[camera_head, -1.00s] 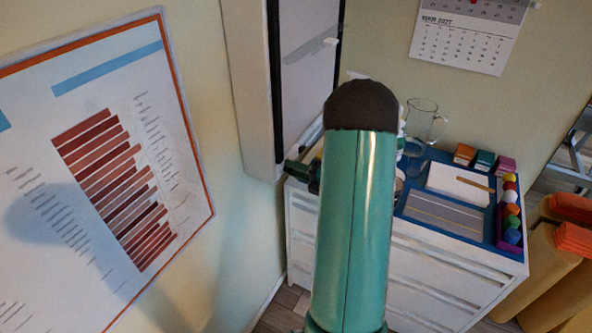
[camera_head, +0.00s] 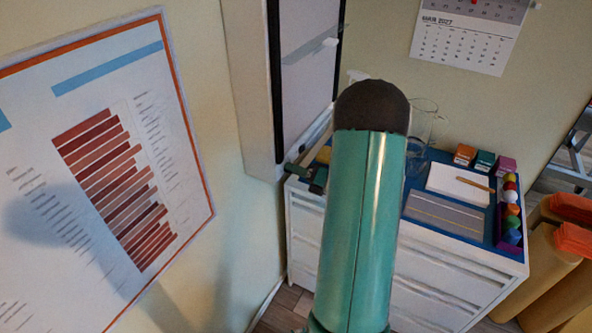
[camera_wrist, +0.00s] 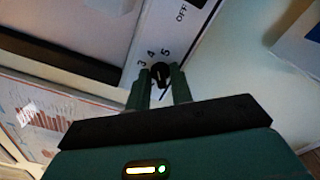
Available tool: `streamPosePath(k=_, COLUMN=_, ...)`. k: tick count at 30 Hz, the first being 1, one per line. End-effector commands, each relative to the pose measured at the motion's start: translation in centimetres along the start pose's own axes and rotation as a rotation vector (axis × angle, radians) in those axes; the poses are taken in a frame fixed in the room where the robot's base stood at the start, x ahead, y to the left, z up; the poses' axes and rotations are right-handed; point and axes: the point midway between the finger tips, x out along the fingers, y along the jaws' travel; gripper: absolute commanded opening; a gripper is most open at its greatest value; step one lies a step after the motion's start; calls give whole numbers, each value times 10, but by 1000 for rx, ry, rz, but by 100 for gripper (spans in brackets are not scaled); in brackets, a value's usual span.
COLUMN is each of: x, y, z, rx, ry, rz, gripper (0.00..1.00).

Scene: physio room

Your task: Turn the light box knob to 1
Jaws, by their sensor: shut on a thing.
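The light box (camera_head: 258,90) is a tall white-framed panel on the wall in the head view. In the wrist view, its frame (camera_wrist: 190,28) carries a small black knob (camera_wrist: 160,70) with printed marks 3, 4, 5 and OFF around it. The marks 1 and 2 are not visible. My gripper (camera_wrist: 158,82) has its two green fingers on either side of the knob, shut on it. I cannot read clearly which mark the knob points to. In the head view my gripper (camera_head: 306,176) shows partly beside the lower end of the light box, and my arm hides much there.
A white drawer cabinet (camera_head: 440,268) stands below, holding a glass jug (camera_head: 422,118), a blue tray (camera_head: 440,232), small boxes (camera_head: 484,160) and coloured balls (camera_head: 511,210). A framed chart (camera_head: 190,120) hangs left. Orange rolls (camera_head: 575,240) lie at right.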

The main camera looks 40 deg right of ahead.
Motion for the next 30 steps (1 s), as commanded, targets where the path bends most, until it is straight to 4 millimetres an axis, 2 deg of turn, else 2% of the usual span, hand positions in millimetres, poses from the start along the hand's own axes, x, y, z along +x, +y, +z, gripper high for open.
streamPosePath(k=30, x=-1, y=1, z=-2, rx=-962, ry=2, rz=-2, gripper=0)
